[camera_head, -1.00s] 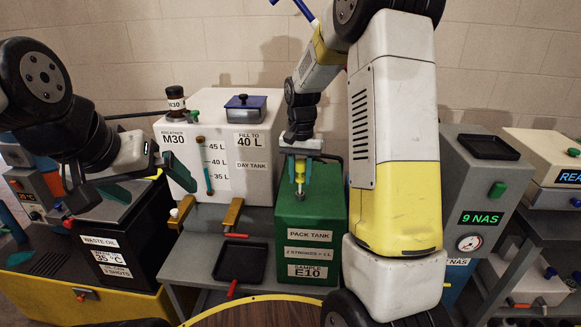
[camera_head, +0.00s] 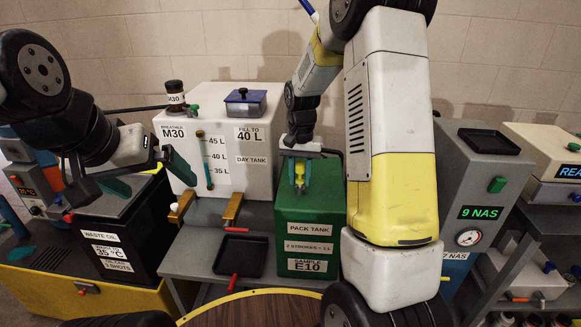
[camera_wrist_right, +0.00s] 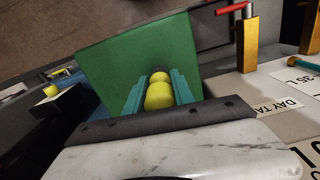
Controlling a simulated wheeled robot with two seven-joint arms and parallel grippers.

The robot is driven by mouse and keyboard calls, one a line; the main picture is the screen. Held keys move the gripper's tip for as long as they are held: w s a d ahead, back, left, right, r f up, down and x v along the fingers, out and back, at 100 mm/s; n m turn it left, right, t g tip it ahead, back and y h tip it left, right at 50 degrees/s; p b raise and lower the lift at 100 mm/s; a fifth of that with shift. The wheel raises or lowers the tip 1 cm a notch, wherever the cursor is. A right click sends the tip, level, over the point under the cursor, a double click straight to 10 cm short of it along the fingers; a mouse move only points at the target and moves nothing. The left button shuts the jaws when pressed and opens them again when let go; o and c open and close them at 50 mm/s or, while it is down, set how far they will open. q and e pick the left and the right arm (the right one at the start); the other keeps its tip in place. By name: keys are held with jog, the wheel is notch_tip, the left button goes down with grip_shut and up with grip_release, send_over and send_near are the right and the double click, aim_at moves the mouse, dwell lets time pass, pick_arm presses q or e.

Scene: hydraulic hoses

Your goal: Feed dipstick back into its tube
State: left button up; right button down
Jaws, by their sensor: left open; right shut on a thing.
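My right gripper (camera_head: 300,184) is shut on the yellow dipstick knob (camera_head: 299,172), over the top of the green pack tank (camera_head: 330,205). In the right wrist view the two-lobed yellow knob (camera_wrist_right: 159,93) sits between the teal fingers (camera_wrist_right: 155,90), with the green tank top (camera_wrist_right: 135,50) beyond. The dipstick's rod and the tube mouth are hidden behind the knob and fingers, so I cannot tell how far the rod is in. My left gripper (camera_head: 148,184) is open and empty, above the waste oil box and left of the day tank.
The white day tank (camera_head: 222,160) stands left of the pack tank. A black tray (camera_head: 240,257) with a red handle lies in front of it. The black waste oil box (camera_head: 125,240) is at left. A grey unit reading 9 NAS (camera_head: 480,185) is at right, beyond my right arm.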

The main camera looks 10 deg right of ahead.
aim_at(300, 162)
jog(key=shift+f, duration=1.05)
jog(key=c, duration=1)
grip_release()
notch_tip(300, 162, up, 8)
jog(key=shift+f, duration=0.2)
jog(key=shift+r, duration=0.1)
